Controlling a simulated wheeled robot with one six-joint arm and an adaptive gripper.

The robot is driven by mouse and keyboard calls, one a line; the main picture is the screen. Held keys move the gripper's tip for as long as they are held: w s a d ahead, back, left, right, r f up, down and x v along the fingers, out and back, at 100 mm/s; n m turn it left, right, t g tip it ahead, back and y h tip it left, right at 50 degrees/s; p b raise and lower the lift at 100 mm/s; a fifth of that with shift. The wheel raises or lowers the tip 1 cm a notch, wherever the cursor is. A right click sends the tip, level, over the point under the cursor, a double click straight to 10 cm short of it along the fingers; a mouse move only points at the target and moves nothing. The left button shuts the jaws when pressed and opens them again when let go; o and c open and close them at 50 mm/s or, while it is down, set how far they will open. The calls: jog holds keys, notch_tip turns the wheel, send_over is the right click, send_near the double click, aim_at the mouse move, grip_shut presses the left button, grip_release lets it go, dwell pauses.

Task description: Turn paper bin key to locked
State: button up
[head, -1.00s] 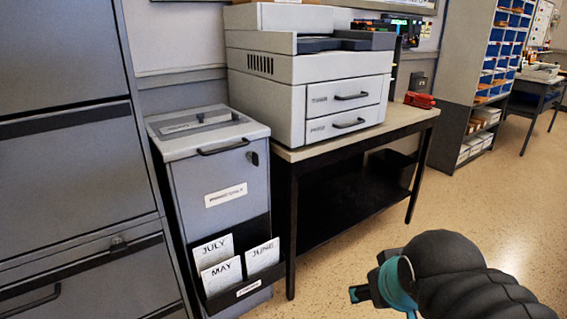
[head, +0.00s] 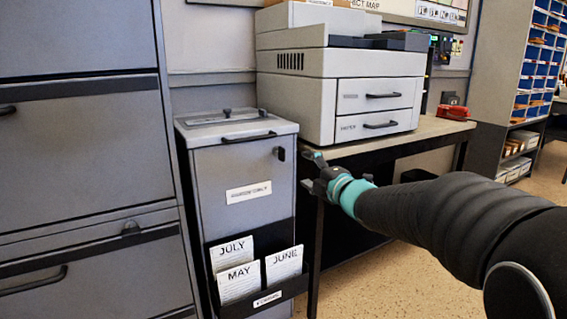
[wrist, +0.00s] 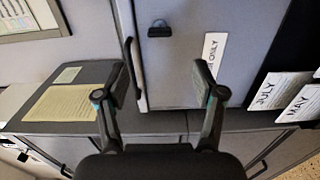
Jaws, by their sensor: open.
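The paper bin (head: 232,170) is a grey cabinet with a lid and a dark front handle (head: 249,137). Its dark key (head: 279,153) sits in the upper right of the front; whether it is turned to locked cannot be told. In the wrist view the key (wrist: 159,28) shows beyond the fingertips, near the top edge and roughly between them. My gripper (head: 308,168) is just right of the bin's front, apart from the key. In the wrist view my gripper (wrist: 166,72) is open and empty, with one finger overlapping the handle.
A table (head: 345,152) with a large printer (head: 340,95) and a red stapler-like object (head: 453,112) stands right of the bin. A filing cabinet (head: 80,150) stands close on the left. A card pocket (head: 262,302) juts from the bin's lower front. The floor at right is clear.

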aim_at(284, 156)
jog(key=x, duration=1.4)
jog(key=shift+s, duration=0.1)
jog(key=c, duration=1.2)
